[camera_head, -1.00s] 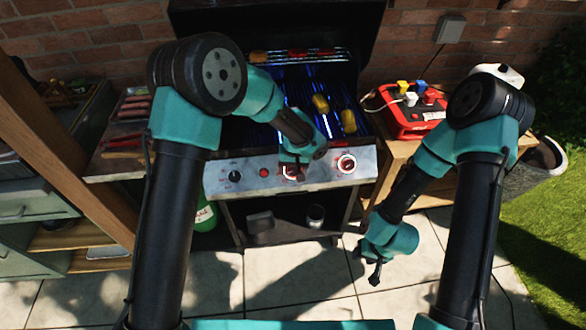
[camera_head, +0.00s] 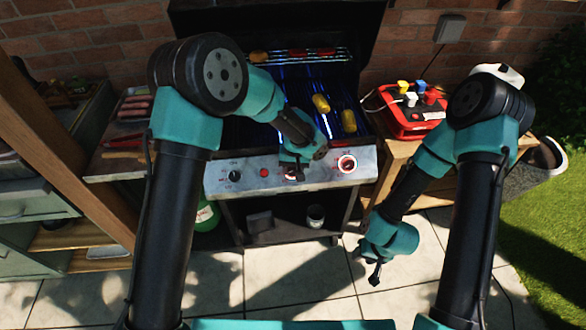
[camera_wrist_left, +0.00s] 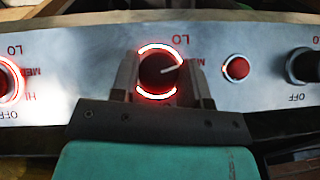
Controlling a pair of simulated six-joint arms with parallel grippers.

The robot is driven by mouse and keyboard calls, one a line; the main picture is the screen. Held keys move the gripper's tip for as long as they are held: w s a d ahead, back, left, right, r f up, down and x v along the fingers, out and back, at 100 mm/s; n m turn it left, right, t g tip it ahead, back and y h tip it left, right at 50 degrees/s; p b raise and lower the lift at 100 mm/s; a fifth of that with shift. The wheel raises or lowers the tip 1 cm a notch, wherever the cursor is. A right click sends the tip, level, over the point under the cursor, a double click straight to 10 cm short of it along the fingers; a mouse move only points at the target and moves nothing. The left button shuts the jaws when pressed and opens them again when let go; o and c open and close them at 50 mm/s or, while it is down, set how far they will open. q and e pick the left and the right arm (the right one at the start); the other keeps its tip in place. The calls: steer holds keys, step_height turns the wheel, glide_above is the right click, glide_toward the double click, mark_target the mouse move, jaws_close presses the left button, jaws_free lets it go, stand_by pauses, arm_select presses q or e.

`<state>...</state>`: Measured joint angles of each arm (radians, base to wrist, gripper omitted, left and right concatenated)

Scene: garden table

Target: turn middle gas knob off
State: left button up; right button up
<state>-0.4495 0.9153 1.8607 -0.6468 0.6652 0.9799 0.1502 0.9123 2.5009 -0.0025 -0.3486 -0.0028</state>
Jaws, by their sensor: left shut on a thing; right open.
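The middle gas knob (camera_wrist_left: 157,70) is dark with a white pointer line and sits inside a glowing red ring. In the left wrist view the pointer aims right and slightly up. My left gripper (camera_wrist_left: 158,80) has a finger on each side of the knob and is shut on it. In the head view this gripper (camera_head: 294,174) is at the middle of the grill's front panel (camera_head: 320,175) and mostly hides the knob. My right gripper (camera_head: 375,273) hangs open and empty, low in front of the side table and away from the panel.
The right knob (camera_head: 347,163) glows red; the left knob (camera_head: 235,176) is unlit. A small red button (camera_head: 264,172) lies between left and middle knobs. Food (camera_head: 321,103) lies on the grill above. A red crate-like box (camera_head: 408,112) stands on the right side table.

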arm_select(q)
steer(key=m+y, duration=0.3)
steer(key=shift+d+m+y, duration=0.25)
steer(key=shift+m+y, duration=0.05)
steer(key=m+t+y, duration=0.2)
steer(key=m+y, duration=0.1)
steer(key=m, duration=0.1)
steer(key=shift+s+d+f, duration=0.1)
steer(key=m+t+y, duration=0.2)
steer(key=m, duration=0.2)
steer(key=shift+s+f, duration=0.1)
steer(key=m+t+y, duration=0.1)
steer(key=m+t, duration=0.3)
steer(key=shift+s+f+m+y, duration=0.1)
steer(key=shift+m+y, duration=0.3)
stand_by(0.3)
steer(key=o, duration=0.9)
steer(key=shift+d, duration=0.15)
